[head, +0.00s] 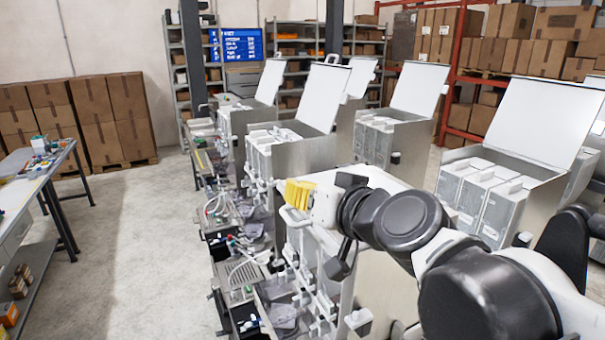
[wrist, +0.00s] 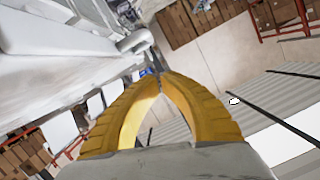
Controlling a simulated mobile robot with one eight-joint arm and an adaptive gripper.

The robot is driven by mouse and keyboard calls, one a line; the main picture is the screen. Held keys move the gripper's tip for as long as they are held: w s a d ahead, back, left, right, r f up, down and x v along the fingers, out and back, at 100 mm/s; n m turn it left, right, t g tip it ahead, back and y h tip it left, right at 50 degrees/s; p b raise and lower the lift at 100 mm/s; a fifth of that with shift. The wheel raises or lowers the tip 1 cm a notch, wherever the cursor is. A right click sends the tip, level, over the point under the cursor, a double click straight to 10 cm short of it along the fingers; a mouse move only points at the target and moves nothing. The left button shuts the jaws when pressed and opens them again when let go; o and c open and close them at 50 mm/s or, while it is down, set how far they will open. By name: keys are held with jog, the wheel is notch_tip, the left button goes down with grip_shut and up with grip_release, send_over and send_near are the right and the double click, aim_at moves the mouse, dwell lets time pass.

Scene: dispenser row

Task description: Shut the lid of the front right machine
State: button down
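The nearest machine (head: 378,285), at the front of the row under my arm, has a flat white top (head: 385,178) with no lid standing up from it. My arm hides part of this top. A pale looped handle (head: 294,217) shows at its left edge. My gripper (head: 298,194) has yellow fingers just above this handle; contact cannot be told. In the wrist view the fingertips (wrist: 160,76) meet, with nothing seen between them. A white machine body (wrist: 60,55) and a rounded handle (wrist: 135,42) lie left of them. Another machine (head: 500,190) at right has its lid (head: 532,120) raised.
Several machines behind have raised lids, including one lid (head: 323,95) just beyond my gripper and another (head: 418,88) farther back. Dispensing parts and trays (head: 245,270) crowd the left side. The floor (head: 140,240) is clear between the machines and a workbench (head: 35,185).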

jog(key=shift+s+a+f+b, duration=0.15)
jog(key=shift+f+b, duration=0.7)
jog(key=shift+f, duration=1.25)
jog(key=shift+f, duration=0.1)
